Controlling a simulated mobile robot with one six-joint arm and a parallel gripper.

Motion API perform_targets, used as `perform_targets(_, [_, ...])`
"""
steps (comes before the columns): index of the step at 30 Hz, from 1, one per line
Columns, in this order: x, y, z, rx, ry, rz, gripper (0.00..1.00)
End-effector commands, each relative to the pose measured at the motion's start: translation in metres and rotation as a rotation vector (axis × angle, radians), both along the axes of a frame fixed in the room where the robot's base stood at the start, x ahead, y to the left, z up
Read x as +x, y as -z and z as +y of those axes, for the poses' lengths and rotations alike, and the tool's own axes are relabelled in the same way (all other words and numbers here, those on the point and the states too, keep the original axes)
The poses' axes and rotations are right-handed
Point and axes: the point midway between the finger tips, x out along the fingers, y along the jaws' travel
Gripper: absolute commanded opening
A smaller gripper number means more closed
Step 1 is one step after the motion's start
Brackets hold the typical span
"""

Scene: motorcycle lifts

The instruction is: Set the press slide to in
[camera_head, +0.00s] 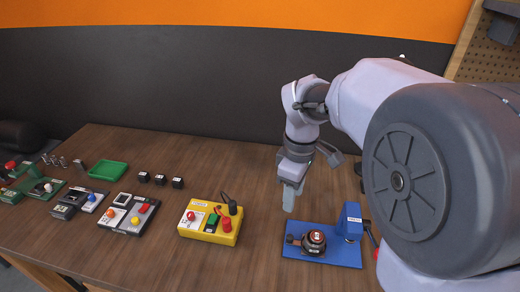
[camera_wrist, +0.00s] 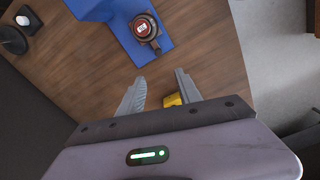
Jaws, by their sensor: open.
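The blue press (camera_head: 330,250) stands on the table to the right of centre, with a flat blue base and a blue upright block (camera_head: 350,222) at its back right. A dark round part with a red and white top (camera_head: 316,238) sits on the base, with a small arm sticking out to the left. In the wrist view the press base (camera_wrist: 144,50) and the round part (camera_wrist: 143,28) show at the top. I cannot tell the slide's position. My gripper (camera_head: 289,200) is open and empty, above the table behind and left of the press; its fingers (camera_wrist: 160,78) touch nothing.
A yellow control box (camera_head: 208,222) stands left of the press; a yellow piece (camera_wrist: 172,100) shows beyond my fingers. Several small black blocks (camera_head: 160,180), a green tray (camera_head: 108,170) and other panels (camera_head: 128,214) lie further left. Bare wood lies between box and press.

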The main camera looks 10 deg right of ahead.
Motion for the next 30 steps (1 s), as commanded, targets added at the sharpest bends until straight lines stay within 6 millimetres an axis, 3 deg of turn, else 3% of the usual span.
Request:
perform_targets(5, [0.005,0.026,-0.002,-0.007,-0.048,0.018,0.41])
perform_targets(12, [0.004,0.1,-0.002,-0.005,-0.046,0.019,0.41])
perform_targets(18, [0.004,0.153,-0.002,-0.005,-0.045,0.017,0.41])
perform_targets(24, [0.004,0.177,-0.002,-0.006,-0.045,0.015,0.41])
perform_targets(30, [0.004,0.179,-0.002,-0.005,-0.044,0.014,0.41])
